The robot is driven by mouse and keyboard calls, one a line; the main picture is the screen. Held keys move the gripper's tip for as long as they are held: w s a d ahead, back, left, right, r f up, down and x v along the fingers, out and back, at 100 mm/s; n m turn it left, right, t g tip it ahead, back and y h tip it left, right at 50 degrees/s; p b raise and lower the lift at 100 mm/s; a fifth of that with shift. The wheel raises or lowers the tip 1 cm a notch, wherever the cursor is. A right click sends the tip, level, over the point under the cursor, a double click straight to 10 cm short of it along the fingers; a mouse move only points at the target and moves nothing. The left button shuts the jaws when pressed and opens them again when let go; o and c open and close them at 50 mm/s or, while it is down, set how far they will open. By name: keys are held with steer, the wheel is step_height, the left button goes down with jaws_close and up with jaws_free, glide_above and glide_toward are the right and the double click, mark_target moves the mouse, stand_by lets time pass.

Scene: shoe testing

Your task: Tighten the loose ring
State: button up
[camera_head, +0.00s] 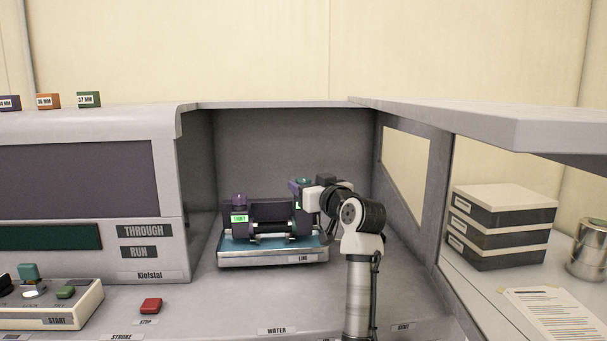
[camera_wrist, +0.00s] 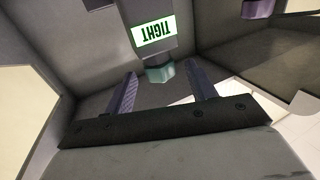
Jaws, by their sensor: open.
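The fixture (camera_head: 272,258) stands in the bay with two dark purple posts. The left post (camera_head: 240,222) bears a lit green sign that seems to read TIGHT. The right post (camera_head: 301,222) has a green sign mostly hidden by my gripper (camera_head: 313,198). In the wrist view, a lit sign (camera_wrist: 153,32) reads TIGHT upside down, above a teal ring (camera_wrist: 160,73). My gripper (camera_wrist: 162,72) is open, with one purple finger on each side of the ring. I cannot tell whether they touch it. A second purple part (camera_wrist: 257,8) shows at the upper right.
Grey bay walls (camera_head: 290,150) enclose the fixture at the back and sides. A red button (camera_head: 151,306) and a control box (camera_head: 50,305) are at the front left. Stacked boxes (camera_head: 500,228) and a metal can (camera_head: 588,250) stand outside at the right.

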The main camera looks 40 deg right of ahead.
steer(key=shift+w+d+p, duration=0.15)
steer(key=shift+w+p, duration=0.05)
steer(key=shift+w, duration=0.55)
steer(key=shift+w+d+p, duration=0.15)
steer(key=shift+w+p, duration=0.05)
steer(key=shift+w, duration=0.5)
steer(key=shift+c, duration=0.3)
steer(key=c, duration=0.9)
steer(key=shift+m+g+h+b, duration=0.3)
steer(key=shift+m+h, duration=0.5)
steer(key=shift+h, duration=0.4)
steer(key=o, duration=1)
steer(key=shift+c, duration=0.2)
steer(key=b+v, duration=0.5)
steer(key=v, duration=0.9)
steer(key=shift+b, duration=0.35)
